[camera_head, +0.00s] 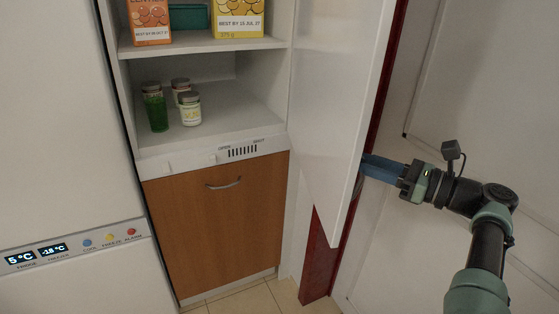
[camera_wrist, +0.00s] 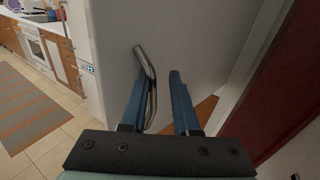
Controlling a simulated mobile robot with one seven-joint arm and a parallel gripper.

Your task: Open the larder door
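The white larder door (camera_head: 338,100) stands swung wide open to the right of the larder (camera_head: 215,90), so the shelves show. My gripper (camera_head: 372,168) is at the outer face of the door, near its free edge. In the wrist view, its two blue fingers (camera_wrist: 157,85) are spread apart. A curved metal handle (camera_wrist: 146,62) on the door (camera_wrist: 195,35) runs along the inner side of the left finger, with a gap to the right finger. I cannot tell whether the handle touches the left finger. The handle is hidden in the head view.
Jars (camera_head: 190,108) and food boxes (camera_head: 238,18) stand on the larder shelves. Below is a wooden front (camera_head: 222,225) with a handle. A fridge panel (camera_head: 75,245) is at left. A dark red post (camera_head: 320,265) and a pale wall (camera_head: 480,80) are close on the right.

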